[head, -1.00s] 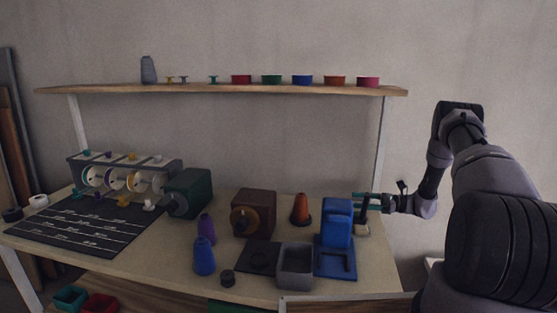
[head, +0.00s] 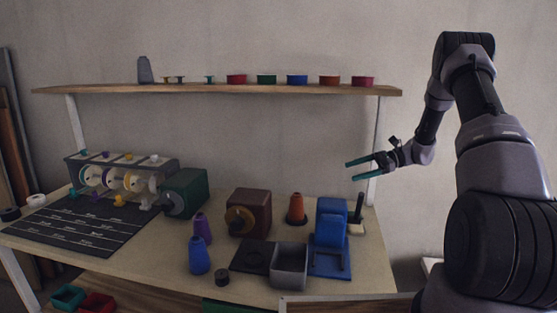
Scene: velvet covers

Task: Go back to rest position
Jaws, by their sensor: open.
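My gripper (head: 350,170) is at the right of the head view, raised above the right end of the workbench. Its two teal fingers point left and are spread apart with nothing between them. It hangs in the air below the shelf and in front of the right shelf post (head: 376,150). My arm rises at the right side and bends down to the gripper. The blue device (head: 330,240) and a small dark post on a pale base (head: 357,222) stand on the bench below the gripper, apart from it.
The workbench (head: 130,262) holds an orange cone (head: 297,208), a brown box (head: 248,210), a green box (head: 184,192), blue and purple cones, a grey bin (head: 289,267) and a spool rack (head: 122,175). A shelf (head: 215,90) with small round containers runs above. Air left of the gripper is free.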

